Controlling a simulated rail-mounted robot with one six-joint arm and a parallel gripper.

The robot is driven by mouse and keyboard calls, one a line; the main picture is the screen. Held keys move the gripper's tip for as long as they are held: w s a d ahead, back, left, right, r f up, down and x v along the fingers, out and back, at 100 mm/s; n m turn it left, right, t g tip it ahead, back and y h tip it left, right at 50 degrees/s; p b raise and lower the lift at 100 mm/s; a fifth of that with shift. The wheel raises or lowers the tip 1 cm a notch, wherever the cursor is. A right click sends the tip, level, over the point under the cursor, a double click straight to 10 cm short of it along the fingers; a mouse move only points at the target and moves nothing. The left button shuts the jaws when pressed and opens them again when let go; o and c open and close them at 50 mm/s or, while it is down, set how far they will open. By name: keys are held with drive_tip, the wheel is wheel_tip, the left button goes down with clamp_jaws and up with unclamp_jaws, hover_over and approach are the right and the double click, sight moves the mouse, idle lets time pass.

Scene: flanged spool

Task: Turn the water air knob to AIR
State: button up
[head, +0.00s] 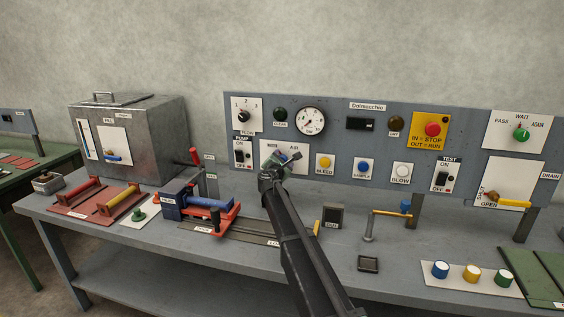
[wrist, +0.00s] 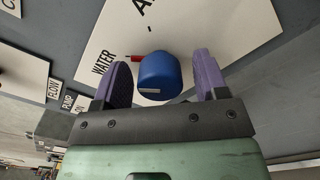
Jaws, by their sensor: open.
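The water air knob (wrist: 160,76) is a blue round knob with a pale mark on its side, in the wrist view. A short red pointer (wrist: 139,58) shows beside it, on the side of the WATER label (wrist: 103,62). The white plate (wrist: 215,32) also carries a label starting with A, cut off by the frame edge. My gripper (wrist: 161,62) is open, its two purple fingers on either side of the knob, with a visible gap on each side. In the head view my gripper (head: 275,161) is at the WATER and AIR plate (head: 297,165) and hides the knob.
On the panel nearby are the PUMP switch (head: 240,154), the pressure gauge (head: 310,121) and the yellow BLEED button (head: 324,162). A red and blue clamp fixture (head: 205,204) stands on the bench below left. A dark box (head: 333,216) stands right of my arm.

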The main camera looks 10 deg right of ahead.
drive_tip(key=shift+c, duration=0.5)
drive_tip(key=c, duration=0.8)
drive_tip(key=shift+c, duration=0.2)
drive_tip(key=shift+m, duration=0.3)
drive_tip(key=m, duration=0.9)
drive_tip(key=shift+m, duration=0.4)
drive_tip(key=shift+f+m, duration=0.1)
drive_tip(key=shift+m, duration=1.6)
